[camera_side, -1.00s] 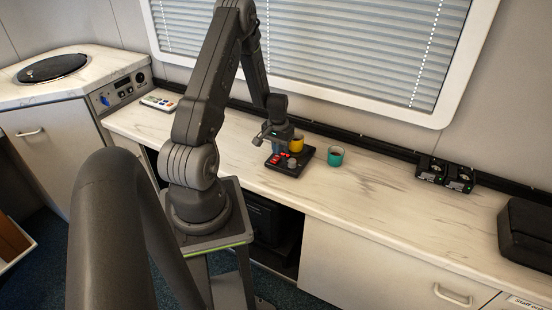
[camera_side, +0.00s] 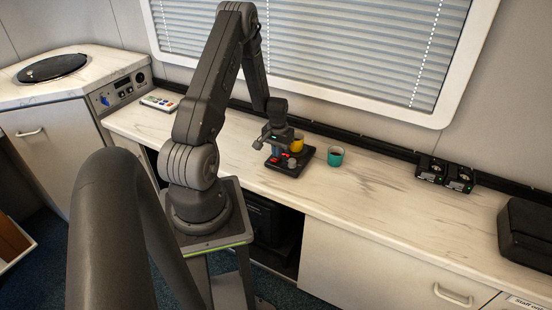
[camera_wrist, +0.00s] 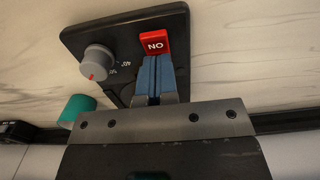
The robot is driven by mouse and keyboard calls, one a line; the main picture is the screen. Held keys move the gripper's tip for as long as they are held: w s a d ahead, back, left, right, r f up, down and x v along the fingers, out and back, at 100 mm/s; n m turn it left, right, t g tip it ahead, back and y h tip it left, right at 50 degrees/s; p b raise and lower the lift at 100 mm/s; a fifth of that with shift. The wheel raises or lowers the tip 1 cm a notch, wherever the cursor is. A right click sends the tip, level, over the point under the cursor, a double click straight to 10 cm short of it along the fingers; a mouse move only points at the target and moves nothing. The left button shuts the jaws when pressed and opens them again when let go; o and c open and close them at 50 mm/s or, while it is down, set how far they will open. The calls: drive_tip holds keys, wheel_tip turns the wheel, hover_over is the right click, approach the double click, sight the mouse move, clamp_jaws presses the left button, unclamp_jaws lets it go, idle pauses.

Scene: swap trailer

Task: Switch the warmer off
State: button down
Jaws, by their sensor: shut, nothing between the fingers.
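The warmer (camera_side: 292,169) is a low black plate on the worktop, with a grey knob (camera_side: 292,163) and red parts on top. In the wrist view its black top (camera_wrist: 120,27) carries the grey knob (camera_wrist: 97,63) with a red mark, and a red switch (camera_wrist: 155,44) lettered "NO", which is ON upside down. My gripper (camera_wrist: 153,62) is shut and empty. Its blue fingertips are right at the edge of the red switch; I cannot tell whether they touch it. My gripper (camera_side: 276,153) is over the warmer's left part in the side view.
A yellow mug (camera_side: 297,145) stands at the warmer's back. A teal cup (camera_side: 335,156) stands just right of it. Two black devices (camera_side: 445,174) and a black case (camera_side: 527,232) lie further right. The worktop between cup and devices is clear.

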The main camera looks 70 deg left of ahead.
drive_tip(key=shift+r, duration=3.55)
drive_tip(key=w+d+r+m+t+y, duration=0.1)
drive_tip(key=w+d+r+m, duration=0.15)
drive_tip(key=d+r, duration=0.65)
drive_tip(key=w+d+r+m+t, duration=0.1)
drive_tip(key=w+d+r+m, duration=0.15)
drive_tip(key=d+r, duration=0.75)
drive_tip(key=s+d+r+m+t, duration=0.1)
drive_tip(key=s+d+r, duration=0.1)
drive_tip(key=d, duration=0.3)
drive_tip(key=s+d+r+m+t, duration=0.1)
drive_tip(key=s+d+r, duration=0.2)
drive_tip(key=s+d, duration=0.2)
drive_tip(key=s+d+r+m+t+h, duration=0.1)
drive_tip(key=s+d+r+m, duration=0.1)
drive_tip(key=d, duration=0.4)
drive_tip(key=shift+s+d+r+t, duration=0.25)
drive_tip(key=shift+s+r, duration=0.25)
drive_tip(key=shift+s, duration=0.55)
